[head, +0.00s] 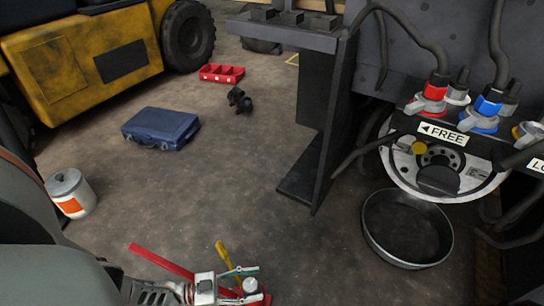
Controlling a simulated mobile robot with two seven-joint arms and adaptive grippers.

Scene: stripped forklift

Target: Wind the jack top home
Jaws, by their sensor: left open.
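My left gripper (251,284) is at the bottom edge of the head view. Its two fingers are apart, on either side of a small pale round knob (249,285), which may be the jack top. I cannot tell whether the fingers touch it. Red parts that look like the jack (265,300) show just beside the fingertips, mostly hidden by the gripper and cut off by the frame. A red bar (158,262) and a yellow bar (223,254) stick out behind the gripper. My right gripper is not in view.
A round black pan (373,236) lies under the hub with hoses and a "FREE" label (442,133). A dark upright panel (325,130) stands left of it. A blue case (160,128), red tray (221,73) and white can (71,192) sit on the floor. The middle floor is clear.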

